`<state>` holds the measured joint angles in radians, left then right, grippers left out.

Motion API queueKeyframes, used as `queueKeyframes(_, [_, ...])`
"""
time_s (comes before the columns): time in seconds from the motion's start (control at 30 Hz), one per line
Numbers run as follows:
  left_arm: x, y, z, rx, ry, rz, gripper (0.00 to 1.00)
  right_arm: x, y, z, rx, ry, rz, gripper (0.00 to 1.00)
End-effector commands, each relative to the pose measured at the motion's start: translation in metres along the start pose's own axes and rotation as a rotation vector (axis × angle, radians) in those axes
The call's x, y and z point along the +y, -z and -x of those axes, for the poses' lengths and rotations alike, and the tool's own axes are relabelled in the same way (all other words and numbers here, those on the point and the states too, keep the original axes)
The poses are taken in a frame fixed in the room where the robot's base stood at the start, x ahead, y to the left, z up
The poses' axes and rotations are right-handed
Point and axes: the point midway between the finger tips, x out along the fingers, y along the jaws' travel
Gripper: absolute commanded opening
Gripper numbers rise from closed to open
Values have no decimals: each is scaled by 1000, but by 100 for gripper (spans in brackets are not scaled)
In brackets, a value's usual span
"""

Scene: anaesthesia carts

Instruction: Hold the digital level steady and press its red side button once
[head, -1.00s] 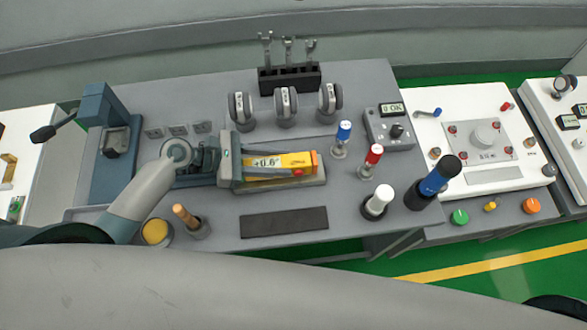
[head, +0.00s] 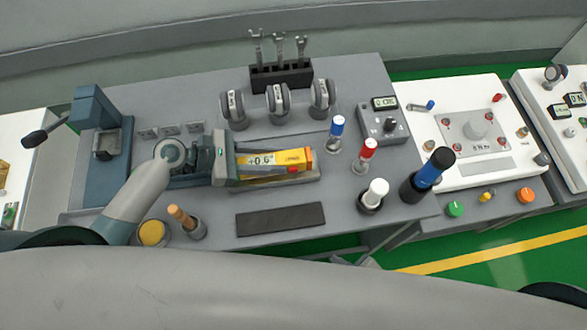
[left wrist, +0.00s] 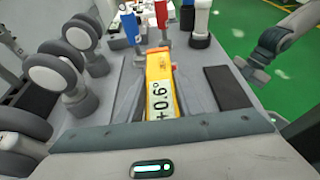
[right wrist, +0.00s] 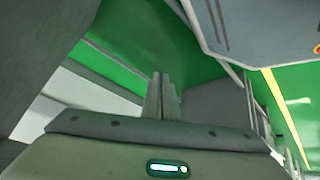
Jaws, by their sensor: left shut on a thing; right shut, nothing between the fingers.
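The level also shows in the left wrist view (left wrist: 160,80), pointing away from the gripper. A small red spot (head: 294,170), likely the side button, shows on its near side. My right gripper (right wrist: 161,97) is shut and empty. The left wrist view shows it (left wrist: 252,72) beyond the table's edge, past the dark pad, apart from the level.
Blue- (head: 336,130), red- (head: 365,153) and white-capped (head: 374,193) posts stand to the right, with a blue-black cylinder (head: 428,176). A wooden-handled peg (head: 186,220) and yellow knob (head: 152,233) are front left.

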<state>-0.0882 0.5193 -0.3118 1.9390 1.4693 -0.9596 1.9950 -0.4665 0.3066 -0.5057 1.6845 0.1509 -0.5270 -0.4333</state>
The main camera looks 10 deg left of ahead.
Motion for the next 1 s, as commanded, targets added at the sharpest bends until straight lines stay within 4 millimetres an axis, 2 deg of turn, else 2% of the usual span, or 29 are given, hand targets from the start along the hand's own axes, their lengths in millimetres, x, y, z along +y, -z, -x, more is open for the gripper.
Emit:
queueKeyframes(0.1, [0, 0, 0, 0, 0, 0, 3, -11, 42, 26, 71, 26, 69, 0])
queueKeyframes(0.3, [0, 0, 0, 0, 0, 0, 3, -33, 102, 75, 182, 70, 173, 0])
queueKeyframes(0.6, [0, 0, 0, 0, 0, 0, 3, -60, 162, 139, 311, 119, 276, 0])
queueKeyframes(0.73, [0, 0, 0, 0, 0, 0, 3, -55, 188, 158, 363, 131, 214, 0])
queueKeyframes(1.0, [0, 0, 0, 0, 0, 0, 3, -26, 219, 160, 419, 152, -64, 0])
